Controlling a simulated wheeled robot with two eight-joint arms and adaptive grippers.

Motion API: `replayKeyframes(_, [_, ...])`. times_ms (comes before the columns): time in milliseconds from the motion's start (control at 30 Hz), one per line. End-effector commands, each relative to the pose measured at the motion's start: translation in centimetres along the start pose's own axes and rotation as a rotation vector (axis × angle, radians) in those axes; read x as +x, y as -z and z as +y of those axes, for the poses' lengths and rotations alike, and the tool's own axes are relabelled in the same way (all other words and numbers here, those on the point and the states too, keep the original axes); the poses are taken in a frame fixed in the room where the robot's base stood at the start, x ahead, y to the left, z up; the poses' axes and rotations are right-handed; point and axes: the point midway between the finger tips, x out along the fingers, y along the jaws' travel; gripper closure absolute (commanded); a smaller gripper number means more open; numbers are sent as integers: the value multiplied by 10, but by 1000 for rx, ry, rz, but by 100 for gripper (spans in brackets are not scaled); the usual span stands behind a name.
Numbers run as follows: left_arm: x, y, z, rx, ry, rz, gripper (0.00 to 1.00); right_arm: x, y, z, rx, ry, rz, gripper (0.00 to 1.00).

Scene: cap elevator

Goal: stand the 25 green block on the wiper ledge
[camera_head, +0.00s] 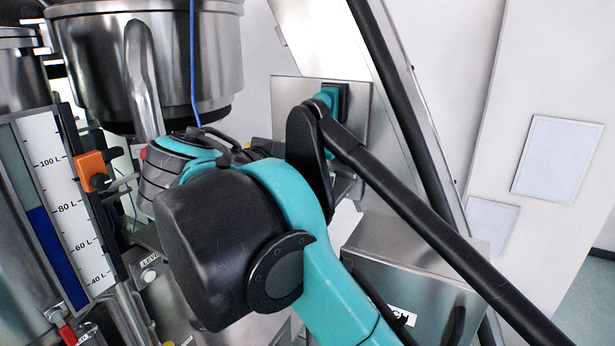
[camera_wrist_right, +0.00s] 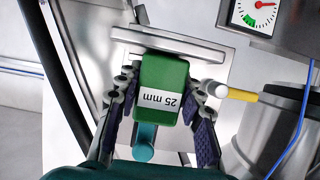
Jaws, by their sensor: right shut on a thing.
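The green block (camera_wrist_right: 163,85), with a white "25 mm" label, is between the fingers of my right gripper (camera_wrist_right: 162,118) in the right wrist view. The right gripper is shut on it. The block's far end overlaps a grey metal ledge (camera_wrist_right: 205,50), probably the wiper ledge; I cannot tell whether they touch. A teal cylindrical part (camera_wrist_right: 145,142) shows below the block. In the head view my right arm fills the middle and hides the block and the fingertips. My left gripper is not in view.
A steel vessel (camera_head: 90,70) and blue cable (camera_head: 193,50) are close to my wrist. A level scale with an orange clamp (camera_head: 92,170) stands at left, and a steel box (camera_head: 400,265) at lower right. A yellow-tipped rod (camera_wrist_right: 240,95) lies right of the block.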

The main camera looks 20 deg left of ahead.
Motion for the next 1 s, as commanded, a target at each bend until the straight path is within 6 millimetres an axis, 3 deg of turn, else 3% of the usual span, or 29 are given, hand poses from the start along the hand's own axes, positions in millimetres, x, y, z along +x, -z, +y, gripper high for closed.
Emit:
replayKeyframes(133, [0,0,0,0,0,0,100,0,0,0,0,0,0,94])
replayKeyframes(167, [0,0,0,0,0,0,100,0,0,0,0,0,0,60])
replayKeyframes(233, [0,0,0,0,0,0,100,0,0,0,0,0,0,42])
replayKeyframes(267, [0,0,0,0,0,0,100,0,0,0,0,0,0,39])
replayKeyframes(600, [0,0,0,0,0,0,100,-2,0,0,0,0,0,39])
replayKeyframes(1000, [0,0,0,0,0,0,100,-27,0,0,0,0,0,39])
